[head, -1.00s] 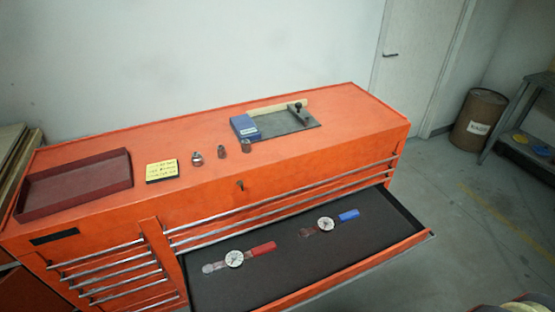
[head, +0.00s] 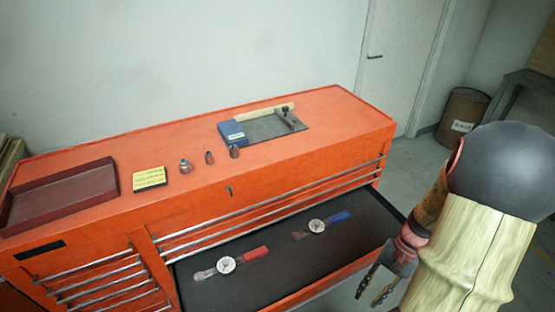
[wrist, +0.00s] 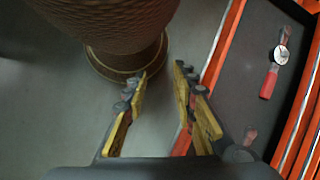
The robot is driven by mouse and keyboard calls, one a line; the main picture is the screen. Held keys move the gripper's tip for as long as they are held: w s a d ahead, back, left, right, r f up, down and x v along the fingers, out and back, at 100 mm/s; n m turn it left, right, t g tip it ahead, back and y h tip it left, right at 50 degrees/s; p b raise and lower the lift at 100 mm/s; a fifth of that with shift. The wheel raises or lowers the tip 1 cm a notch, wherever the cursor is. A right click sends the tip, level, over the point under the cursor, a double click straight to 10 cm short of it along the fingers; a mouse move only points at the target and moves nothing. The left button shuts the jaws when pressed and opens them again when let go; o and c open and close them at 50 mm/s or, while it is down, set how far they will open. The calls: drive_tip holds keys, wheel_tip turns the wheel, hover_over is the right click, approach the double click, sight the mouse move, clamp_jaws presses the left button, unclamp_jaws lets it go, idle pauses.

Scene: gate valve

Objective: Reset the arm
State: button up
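My gripper (head: 373,287) is at the right of the head view, by the right front corner of the open drawer (head: 262,277), fingers pointing down. In the wrist view my gripper (wrist: 160,72) has its two yellow-padded fingers apart with nothing between them. The drawer holds a dial tool with a red handle (head: 256,253) and one with a blue handle (head: 340,216). The red-handled tool (wrist: 269,84) also shows at the right of the wrist view, well away from the fingers.
The orange cabinet (head: 300,135) bears a dark red tray (head: 65,195), a yellow note (head: 149,178), several small metal pieces (head: 209,157), a blue box (head: 231,132) and a grey plate (head: 268,127). A brown barrel (head: 463,118) stands behind, at right. Open floor lies beside the cabinet.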

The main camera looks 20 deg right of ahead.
drive_tip(key=w+a+r+n+t+h, duration=0.1)
drive_tip(key=w+a+r+n+h, duration=0.2)
drive_tip(key=r, duration=0.4)
drive_tip(key=w+a+r+n+h, duration=0.2)
drive_tip(key=w+a+r, duration=0.15)
drive_tip(key=r, duration=0.25)
drive_tip(key=a+r+n+t, duration=0.5)
drive_tip(key=a+r+n, duration=0.2)
drive_tip(key=a+r, duration=0.6)
drive_tip(key=shift+w+a+t+h, duration=0.3)
drive_tip(key=shift+a, duration=0.75)
